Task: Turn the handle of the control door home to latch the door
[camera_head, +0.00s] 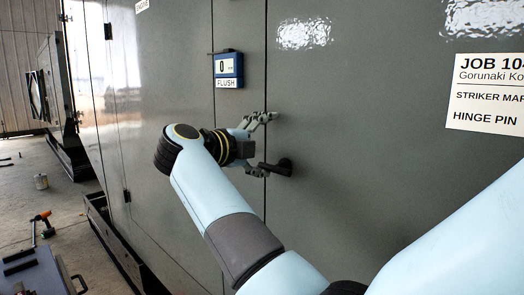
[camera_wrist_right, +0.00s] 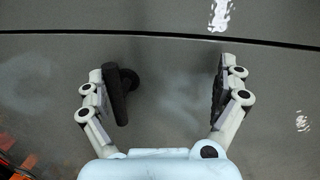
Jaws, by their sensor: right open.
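The black handle (camera_head: 284,167) sits on the grey enclosure panel, just right of a vertical seam in the head view. In the right wrist view the handle (camera_wrist_right: 130,79) lies inside the jaw opening, close beside the left finger; whether they touch I cannot tell. My right gripper (camera_head: 268,143) is open at the panel, with one finger above the handle and the other beside it. Both fingers of the gripper (camera_wrist_right: 168,88) are spread wide in the wrist view, with clear space between the handle and the right finger. My left gripper is out of view.
A blue gauge (camera_head: 228,69) with a FLUSH label is mounted above the handle. A white job placard (camera_head: 487,94) is at the right. A toolbox (camera_head: 38,272) and tools stand on the floor at left. The panel around the handle is clear.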

